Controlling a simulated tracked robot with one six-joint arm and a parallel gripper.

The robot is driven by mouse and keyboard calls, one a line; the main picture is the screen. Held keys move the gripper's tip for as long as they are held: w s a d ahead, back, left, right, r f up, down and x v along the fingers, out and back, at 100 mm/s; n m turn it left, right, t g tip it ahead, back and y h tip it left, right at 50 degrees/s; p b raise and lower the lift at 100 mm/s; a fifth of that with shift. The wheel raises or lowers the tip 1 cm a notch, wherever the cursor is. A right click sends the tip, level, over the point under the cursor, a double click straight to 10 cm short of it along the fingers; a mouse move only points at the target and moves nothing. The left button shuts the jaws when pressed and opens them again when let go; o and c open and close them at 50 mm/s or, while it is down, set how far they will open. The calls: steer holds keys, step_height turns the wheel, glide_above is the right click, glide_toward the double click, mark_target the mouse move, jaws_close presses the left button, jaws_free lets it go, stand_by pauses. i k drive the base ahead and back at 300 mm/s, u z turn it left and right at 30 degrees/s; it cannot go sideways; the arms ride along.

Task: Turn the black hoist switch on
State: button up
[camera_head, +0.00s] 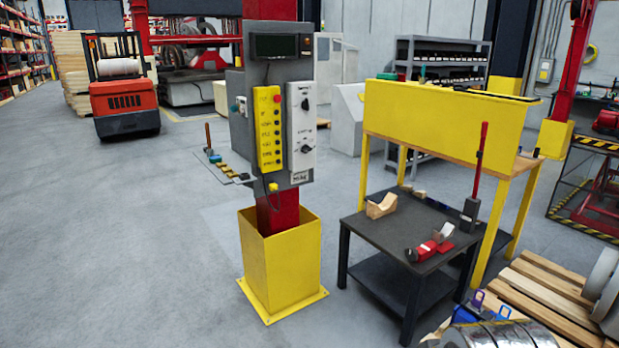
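A grey control panel (279,75) stands on a red post in a yellow base, left of the picture's middle. A white switch box (301,132) is on its right side. The box carries an upper black rotary switch (306,104) and a lower black rotary switch (306,149). The labels are too small to read, so I cannot tell which one is the hoist switch or its setting. A yellow button box (268,128) with a column of buttons is mounted left of the white box. My gripper is not in view.
A dark work table (400,232) with tools stands right of the post, before a yellow-topped bench (440,118). The yellow post base (280,262) sticks out below the panel. A wooden pallet (540,298) lies at the lower right. The floor at left and front is clear.

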mark_target(304, 104)
steer(key=i, duration=1.75)
steer(key=u, duration=0.5)
steer(key=i, duration=0.8)
steer(key=u, duration=0.35)
steer(key=i, duration=0.8)
steer(key=u, duration=0.25)
